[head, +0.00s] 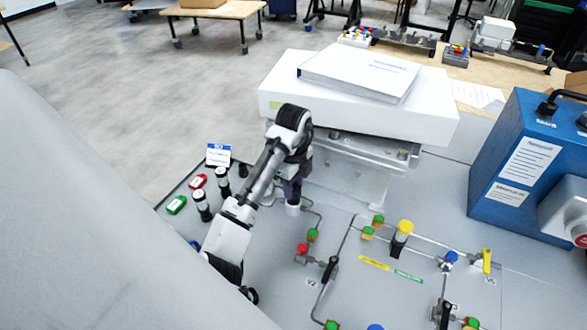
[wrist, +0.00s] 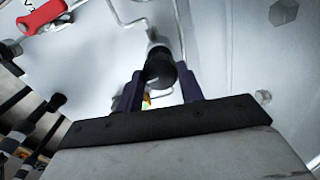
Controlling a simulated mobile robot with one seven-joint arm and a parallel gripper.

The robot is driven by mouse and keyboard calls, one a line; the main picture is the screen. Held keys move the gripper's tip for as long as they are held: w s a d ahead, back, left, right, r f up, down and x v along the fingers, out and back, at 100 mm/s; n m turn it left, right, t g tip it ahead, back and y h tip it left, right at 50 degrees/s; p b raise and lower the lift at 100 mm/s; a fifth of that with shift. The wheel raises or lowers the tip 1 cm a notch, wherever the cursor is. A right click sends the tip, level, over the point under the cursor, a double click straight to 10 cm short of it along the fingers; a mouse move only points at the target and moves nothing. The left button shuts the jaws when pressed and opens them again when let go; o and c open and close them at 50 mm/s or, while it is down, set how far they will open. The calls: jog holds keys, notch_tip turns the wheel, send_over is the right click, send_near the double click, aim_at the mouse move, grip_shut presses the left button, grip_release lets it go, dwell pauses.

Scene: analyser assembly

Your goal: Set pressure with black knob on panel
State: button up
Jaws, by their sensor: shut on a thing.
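The black knob (wrist: 160,68) sits between the two dark purple fingers of my gripper (wrist: 160,88) in the wrist view. The fingers are closed on its sides, and a metal fitting with a thin tube rises behind it. In the head view my gripper (head: 293,190) reaches down to the panel (head: 270,265), over a pale cylindrical fitting (head: 293,208). The knob itself is hidden there by my gripper. Any pressure reading is not legible.
Several black-topped cylinders (head: 202,205) stand left of my arm, with red (head: 197,181) and green (head: 176,205) tags. Tubing with coloured valves (head: 403,238) covers the panel to the right. A white box (head: 350,95) stands behind, and a blue unit (head: 530,165) at right.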

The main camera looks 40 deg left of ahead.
aim_at(294, 188)
jog(key=o, duration=1)
jog(key=shift+r, duration=0.1)
notch_tip(294, 188, up, 14)
jog(key=shift+f+b, duration=0.15)
jog(key=shift+b, duration=0.55)
